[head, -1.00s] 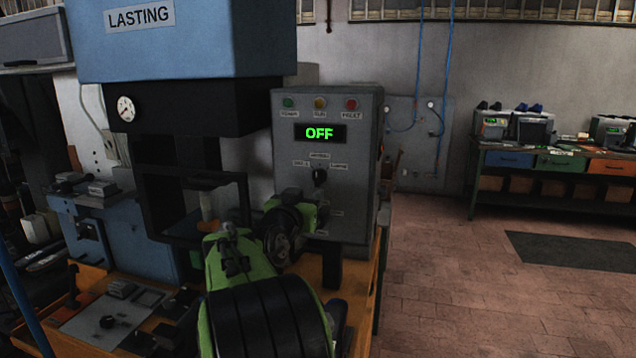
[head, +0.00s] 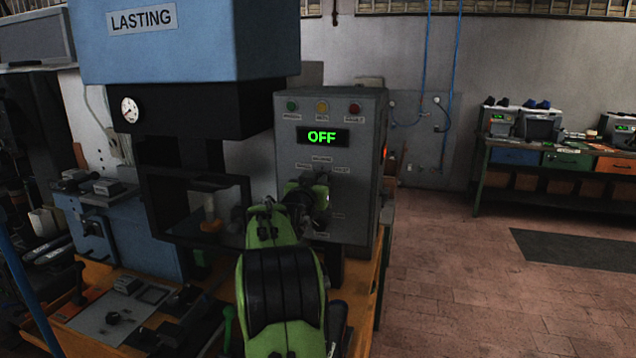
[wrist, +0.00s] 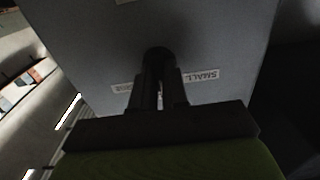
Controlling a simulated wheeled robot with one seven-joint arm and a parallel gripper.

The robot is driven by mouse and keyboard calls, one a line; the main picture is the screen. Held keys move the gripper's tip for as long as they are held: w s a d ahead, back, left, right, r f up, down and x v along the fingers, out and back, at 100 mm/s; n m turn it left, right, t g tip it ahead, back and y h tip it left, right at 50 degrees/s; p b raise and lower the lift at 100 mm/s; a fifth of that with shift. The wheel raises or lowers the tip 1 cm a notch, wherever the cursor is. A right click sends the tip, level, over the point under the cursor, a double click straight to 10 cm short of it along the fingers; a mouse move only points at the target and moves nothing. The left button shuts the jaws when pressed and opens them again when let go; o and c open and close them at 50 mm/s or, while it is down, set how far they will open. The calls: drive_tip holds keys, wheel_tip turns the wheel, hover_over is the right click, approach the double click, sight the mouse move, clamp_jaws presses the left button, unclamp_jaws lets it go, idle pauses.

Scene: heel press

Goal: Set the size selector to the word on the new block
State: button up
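The size selector (wrist: 158,58) is a dark knob on the grey control box. In the wrist view a label reading SMALL (wrist: 202,76) is on its right, upside down, and another label (wrist: 122,87) on its left is too blurred to read. My gripper (wrist: 160,84) has its two dark fingertips at the knob, one on each side; whether they press on it I cannot tell. In the head view my gripper (head: 315,200) is against the box face and hides most of the knob. I see no block with a readable word.
The control box (head: 365,150) has three lamps and a display reading OFF (head: 321,137). The floor (head: 455,285) on the right is clear.

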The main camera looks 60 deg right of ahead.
clamp_jaws()
drive_tip(key=shift+n, duration=0.3)
drive_tip(key=n, duration=0.8)
drive_tip(key=shift+w, duration=0.2)
drive_tip(key=shift+n, duration=0.3)
drive_tip(key=o, duration=0.6)
unclamp_jaws()
